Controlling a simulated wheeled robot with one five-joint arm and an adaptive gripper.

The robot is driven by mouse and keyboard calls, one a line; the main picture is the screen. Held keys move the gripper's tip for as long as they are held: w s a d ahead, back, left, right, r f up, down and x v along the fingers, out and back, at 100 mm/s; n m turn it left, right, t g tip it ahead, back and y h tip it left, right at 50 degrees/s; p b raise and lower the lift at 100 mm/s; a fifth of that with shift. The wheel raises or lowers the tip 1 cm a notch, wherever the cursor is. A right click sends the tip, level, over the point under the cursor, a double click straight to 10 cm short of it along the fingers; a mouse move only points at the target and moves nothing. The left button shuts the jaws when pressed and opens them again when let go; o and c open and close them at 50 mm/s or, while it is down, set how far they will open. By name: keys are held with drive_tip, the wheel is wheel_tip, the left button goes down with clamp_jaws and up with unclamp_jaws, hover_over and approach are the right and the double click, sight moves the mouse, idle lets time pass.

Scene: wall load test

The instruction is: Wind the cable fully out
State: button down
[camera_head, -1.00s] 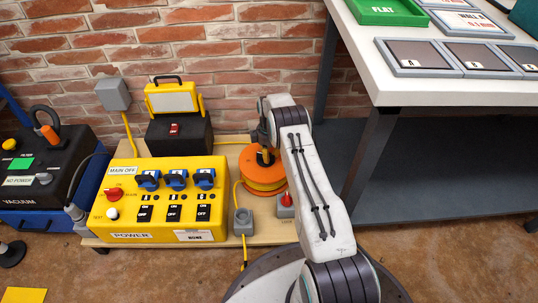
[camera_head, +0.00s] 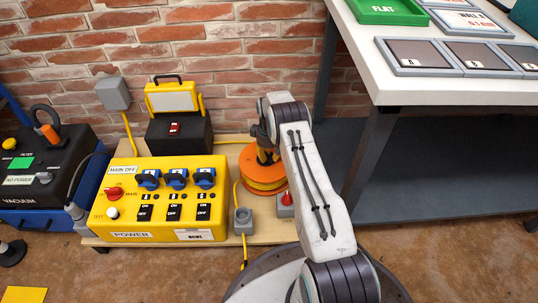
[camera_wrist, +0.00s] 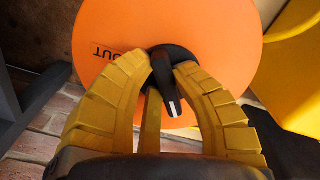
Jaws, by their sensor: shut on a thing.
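The orange cable reel (camera_head: 259,180) stands on the wooden board, with yellow cable (camera_head: 237,193) running from it. In the wrist view its orange disc (camera_wrist: 225,35) fills the upper middle, with the upside-down word "OUT" on it. How much cable is left on the reel cannot be told.
The yellow power box (camera_head: 160,215) with switches and blue sockets stands left of the reel. A grey socket (camera_head: 243,221) and a small grey box with a red knob (camera_head: 286,202) are close by. A work lamp (camera_head: 174,100) stands behind; a white-topped table (camera_head: 420,92) is at right.

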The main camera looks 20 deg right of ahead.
drive_tip(key=m, duration=0.6)
drive_tip(key=shift+s+a+m, duration=0.15)
drive_tip(key=shift+a+m, duration=0.15)
drive_tip(key=shift+a, duration=0.1)
drive_tip(key=m, duration=0.6)
drive_tip(key=shift+a, duration=0.3)
drive_tip(key=m, duration=0.6)
drive_tip(key=shift+w+a+m, duration=0.3)
drive_tip(key=m, duration=0.5)
drive_tip(key=shift+w+a+m, duration=0.1)
drive_tip(key=shift+w+m, duration=0.2)
drive_tip(key=shift+m, duration=0.4)
drive_tip(key=c, duration=1)
unclamp_jaws()
drive_tip(key=shift+r, duration=0.1)
